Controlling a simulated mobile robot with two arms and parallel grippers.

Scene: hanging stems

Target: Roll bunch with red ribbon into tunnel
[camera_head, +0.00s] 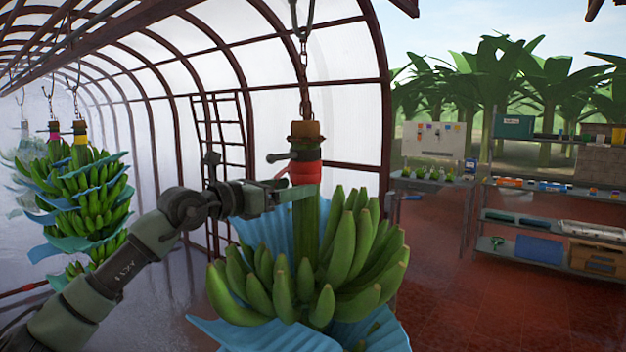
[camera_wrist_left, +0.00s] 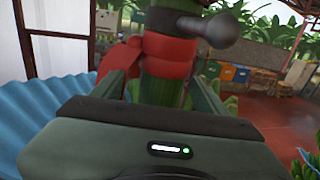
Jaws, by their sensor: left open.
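The banana bunch with the red ribbon (camera_head: 305,172) hangs upright from a chain at centre, with green fruit below and blue sheets around it. The ribbon is wrapped around its stem and also shows in the left wrist view (camera_wrist_left: 160,58). A grey knobbed handle (camera_head: 284,157) sticks out from the stem just above the ribbon. My left gripper (camera_head: 292,192) is at the stem by the ribbon's lower edge. In the left wrist view its fingers (camera_wrist_left: 160,92) are apart, with the stem between them; contact is unclear. The arched tunnel (camera_head: 150,110) of white sheeting opens to the left.
Other bunches (camera_head: 88,195) with blue sheets hang inside the tunnel at left, one with a yellow and one with a pink ribbon. A ladder-like frame (camera_head: 222,130) stands behind my arm. Shelves (camera_head: 540,215) and a table stand at right. The red floor between is clear.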

